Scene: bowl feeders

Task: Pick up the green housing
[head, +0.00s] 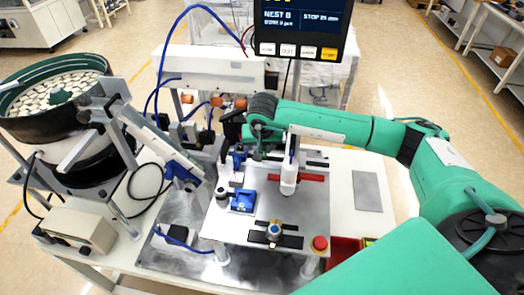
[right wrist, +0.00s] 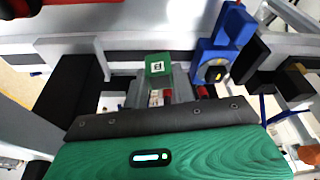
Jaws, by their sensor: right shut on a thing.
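The green housing (right wrist: 158,64) is a small green block with a white square marking, near the centre of the right wrist view. My right gripper (right wrist: 160,83) is shut on it, with grey fingers just below and beside the block. In the head view my right arm reaches in from the right to the middle of the work station. The wrist hides most of the gripper there, and I cannot make out the housing. My left gripper is in neither view.
A blue fixture (right wrist: 215,55) stands close to the right of the housing.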

